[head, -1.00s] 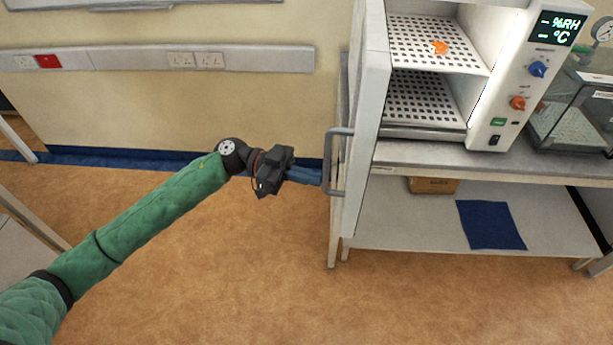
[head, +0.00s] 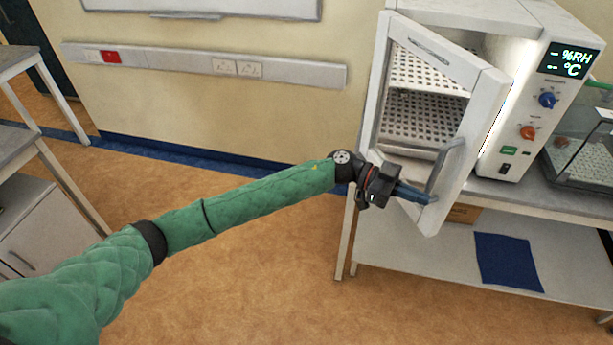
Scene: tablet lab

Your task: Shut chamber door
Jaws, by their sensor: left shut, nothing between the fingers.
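The chamber (head: 545,28) is a white cabinet with perforated shelves, standing on a bench at the upper right. Its door (head: 487,110) is a white frame with a clear pane, hinged at the left and partly open. A grey bar handle (head: 445,165) is on the door's free edge side. My left gripper (head: 430,198) is shut and empty, its blue fingers at the lower end of the handle, in front of the door's lower part. I cannot tell whether they touch it. My right gripper is not in view.
A glass-sided instrument (head: 585,150) stands right of the chamber. The lower shelf (head: 400,240) of the bench holds a cardboard box (head: 463,213) and a blue cloth (head: 507,262). A table and a cabinet (head: 45,235) stand at the left. The floor between is clear.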

